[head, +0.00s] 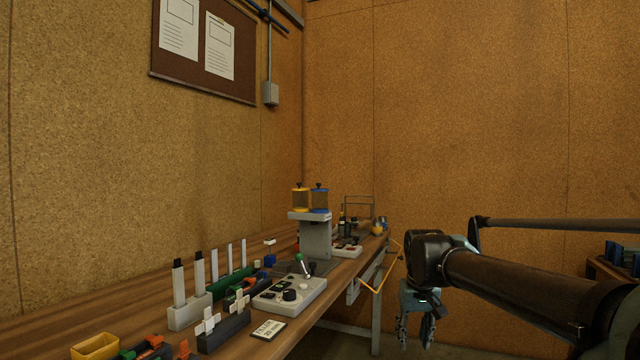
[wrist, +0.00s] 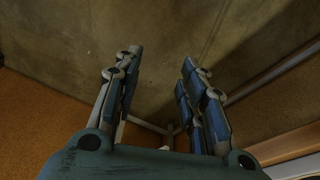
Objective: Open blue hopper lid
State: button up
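The blue-lidded hopper (head: 320,199) stands on top of a grey dispenser stand (head: 316,236) on the bench. Its blue lid (head: 319,189) has a dark knob on top and looks seated on the hopper. A similar yellow-lidded hopper (head: 300,199) stands directly left of it. My gripper (head: 416,335) hangs pointing down to the right of the bench, well apart from the hoppers and lower than them. In the wrist view my gripper (wrist: 160,75) has its fingers spread with nothing between them. The hoppers are not in the wrist view.
The wooden bench (head: 225,347) runs along the left wall. A control box (head: 290,293), white posts (head: 199,270) and several small parts crowd its near side. A yellow bent rod (head: 383,277) juts from the bench's right edge toward my arm. Floor right of the bench looks clear.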

jog(key=w+a+r+n, duration=0.1)
jog(key=w+a+r, duration=0.4)
jog(key=w+r, duration=0.8)
jog(key=w+a+r+n+t+y, duration=0.1)
jog(key=w+a+r, duration=0.4)
jog(key=w+r, duration=0.85)
jog(key=w+a+r+n, duration=0.1)
jog(key=w+a+r, duration=0.5)
jog(key=r, duration=1.3)
jog(key=w+a+r+n, duration=0.1)
jog(key=w+a+r, duration=0.6)
jog(key=w+a, duration=0.1)
jog(key=shift+t+y, duration=0.3)
jog(key=shift+y, duration=0.1)
jog(key=x, duration=1.7)
jog(key=shift+w+d+f, duration=0.15)
jog(key=shift+w+d, duration=0.05)
grip_shut()
